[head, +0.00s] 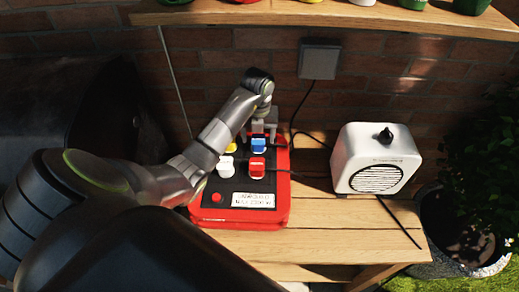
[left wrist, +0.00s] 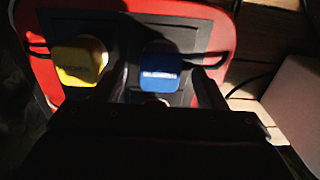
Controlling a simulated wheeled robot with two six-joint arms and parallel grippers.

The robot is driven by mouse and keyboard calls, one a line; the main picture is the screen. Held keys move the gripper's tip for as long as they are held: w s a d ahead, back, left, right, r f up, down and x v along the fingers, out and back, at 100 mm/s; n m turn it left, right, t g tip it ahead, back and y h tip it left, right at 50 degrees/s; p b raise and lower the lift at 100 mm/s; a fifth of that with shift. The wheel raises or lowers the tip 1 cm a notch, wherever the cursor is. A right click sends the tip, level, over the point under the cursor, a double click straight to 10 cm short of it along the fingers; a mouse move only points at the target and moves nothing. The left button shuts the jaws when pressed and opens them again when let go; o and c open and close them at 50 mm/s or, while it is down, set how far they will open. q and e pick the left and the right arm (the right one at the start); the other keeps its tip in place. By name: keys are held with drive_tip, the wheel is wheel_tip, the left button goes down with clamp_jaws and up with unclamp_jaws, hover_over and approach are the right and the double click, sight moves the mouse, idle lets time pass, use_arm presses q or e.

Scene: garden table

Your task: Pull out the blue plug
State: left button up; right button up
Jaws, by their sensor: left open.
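The blue plug (head: 258,146) sits in the back right socket of a red power strip (head: 282,205). It also shows in the left wrist view (left wrist: 160,72), with a cord leading off to the right. My left gripper (head: 265,128) is open at the back of the strip, just behind and above the blue plug. In the left wrist view its two dark fingers stand on either side of the blue plug, without visibly closing on it. The yellow plug (left wrist: 80,62) is left of the blue one. My right gripper is not in view.
A white plug (head: 226,167) and a red plug (head: 257,168) sit in front. A red button (head: 216,197) is at front left. A white speaker-like box (head: 376,160) stands right on the wooden table (head: 330,240). A shelf (head: 330,14) overhangs the brick wall.

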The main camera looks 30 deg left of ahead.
sight(258, 139)
use_arm(q)
wheel_tip(258, 139, down, 3)
drive_tip(key=shift+r+b, duration=0.2)
drive_tip(key=shift+b, duration=0.4)
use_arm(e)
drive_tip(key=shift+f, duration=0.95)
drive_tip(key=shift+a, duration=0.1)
